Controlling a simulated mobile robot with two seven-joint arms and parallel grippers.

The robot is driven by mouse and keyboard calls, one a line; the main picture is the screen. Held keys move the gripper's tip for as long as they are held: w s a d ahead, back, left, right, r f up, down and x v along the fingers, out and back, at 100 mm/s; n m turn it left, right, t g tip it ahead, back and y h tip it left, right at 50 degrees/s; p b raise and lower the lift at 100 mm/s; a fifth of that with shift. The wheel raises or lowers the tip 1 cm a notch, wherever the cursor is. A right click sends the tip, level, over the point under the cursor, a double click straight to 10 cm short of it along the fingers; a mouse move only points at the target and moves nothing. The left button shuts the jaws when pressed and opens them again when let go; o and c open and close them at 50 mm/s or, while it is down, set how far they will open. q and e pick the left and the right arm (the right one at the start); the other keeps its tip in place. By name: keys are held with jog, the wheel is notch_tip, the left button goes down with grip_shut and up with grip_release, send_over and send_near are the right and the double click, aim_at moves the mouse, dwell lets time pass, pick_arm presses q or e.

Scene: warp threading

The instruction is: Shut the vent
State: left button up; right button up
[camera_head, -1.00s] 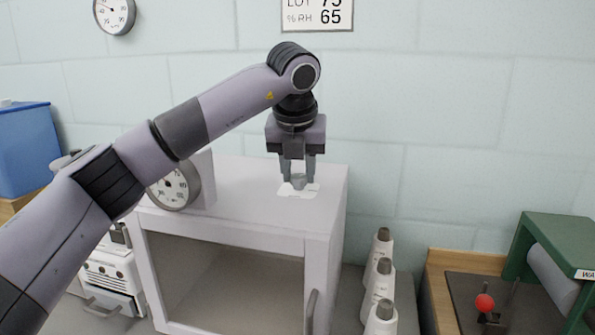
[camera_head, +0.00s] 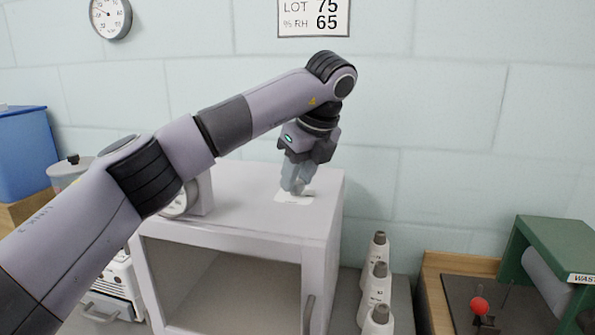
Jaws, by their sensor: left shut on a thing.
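A white cabinet (camera_head: 318,222) with a glazed front door stands in the middle. On its top is a white plate with a small grey vent knob (camera_head: 306,190), partly hidden by my fingers. My left gripper (camera_head: 297,186) points down at the knob from above. Its fingers are close together and shut on the knob. The gripper is turned, so one finger largely covers the other. My right gripper is not in view.
A round dial gauge (camera_head: 178,205) at the cabinet's left is mostly behind my left arm. Thread cones (camera_head: 375,285) stand to the right of the cabinet. A green waste unit (camera_head: 560,240) with a red-knobbed lever (camera_head: 480,305) is at far right. A blue bin (camera_head: 25,150) is at far left.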

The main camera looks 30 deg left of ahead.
pick_arm(q)
jog(key=shift+r+n, duration=0.1)
jog(key=shift+n, duration=0.3)
jog(key=o, duration=1)
jog(key=shift+o, duration=0.2)
jog(key=w+v, duration=0.1)
jog(key=v, duration=0.6)
jog(key=shift+s, duration=0.35)
